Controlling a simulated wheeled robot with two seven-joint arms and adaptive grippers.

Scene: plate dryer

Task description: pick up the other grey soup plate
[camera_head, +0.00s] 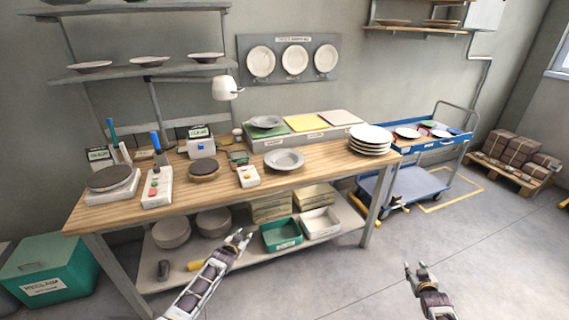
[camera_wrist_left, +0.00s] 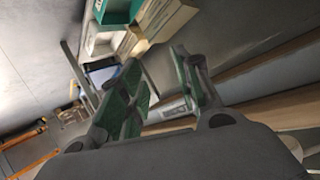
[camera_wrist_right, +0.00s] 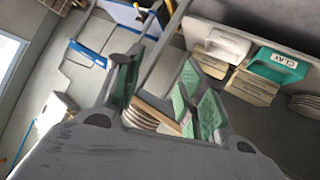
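A grey soup plate (camera_head: 285,159) lies on the wooden bench top, near its front middle. A second grey soup plate (camera_head: 267,121) rests on the left part of the long pale box at the back of the bench. My left gripper (camera_head: 240,237) is open and empty, in front of the bench at about lower-shelf height in the head view. My right gripper (camera_head: 417,271) is open and empty, over the floor to the right of the bench. Both grippers are apart from the plates. In the wrist views, neither grey plate can be made out clearly.
A stack of white plates (camera_head: 370,138) stands at the bench's right end. A blue cart (camera_head: 430,143) with plates is beyond it. Scales and small devices crowd the bench's left half. A green bin (camera_head: 281,234) and pale bin (camera_head: 320,223) sit on the lower shelf.

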